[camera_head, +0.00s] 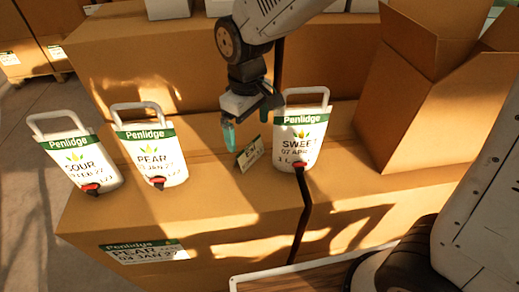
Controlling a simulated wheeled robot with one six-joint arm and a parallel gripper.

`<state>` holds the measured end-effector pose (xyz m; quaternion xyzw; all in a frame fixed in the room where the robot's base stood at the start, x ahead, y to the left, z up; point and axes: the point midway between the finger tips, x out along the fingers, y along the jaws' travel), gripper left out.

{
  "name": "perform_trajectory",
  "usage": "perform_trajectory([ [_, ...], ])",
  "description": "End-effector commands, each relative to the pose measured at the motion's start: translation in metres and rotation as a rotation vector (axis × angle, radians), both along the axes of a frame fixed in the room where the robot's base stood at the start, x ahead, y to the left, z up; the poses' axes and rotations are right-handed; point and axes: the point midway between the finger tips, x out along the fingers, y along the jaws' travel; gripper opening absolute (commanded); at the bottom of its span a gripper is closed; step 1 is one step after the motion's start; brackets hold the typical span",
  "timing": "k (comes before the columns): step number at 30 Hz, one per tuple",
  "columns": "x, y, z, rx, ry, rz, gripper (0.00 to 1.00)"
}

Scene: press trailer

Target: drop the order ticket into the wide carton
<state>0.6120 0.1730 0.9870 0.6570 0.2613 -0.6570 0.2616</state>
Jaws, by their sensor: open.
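The order ticket (250,154) is a small cream card with dark print and a green band. It stands tilted on a brown box top, just left of the white SWEET pouch. My gripper (246,133) is open, pointing down just above the ticket, with a teal fingertip at its left. I cannot tell whether the fingers touch the card. An open carton (428,112) with raised flaps stands at the right, beyond the SWEET pouch; its inside is mostly hidden. It is the only open carton I clearly see.
The SWEET pouch (301,136) stands close by my gripper. PEAR (152,150) and SOUR (77,160) pouches stand left. Larger closed boxes (150,70) rise behind. The front of the box top is clear.

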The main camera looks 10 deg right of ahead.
Motion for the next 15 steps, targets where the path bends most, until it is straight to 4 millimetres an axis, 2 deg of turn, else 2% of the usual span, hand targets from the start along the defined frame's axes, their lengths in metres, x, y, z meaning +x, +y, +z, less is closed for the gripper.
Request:
perform_trajectory([
  [11,0.003,0.002,-0.044,-0.001,0.003,-0.001,1.00],
  [15,0.002,0.004,-0.066,-0.002,0.005,-0.001,1.00],
])
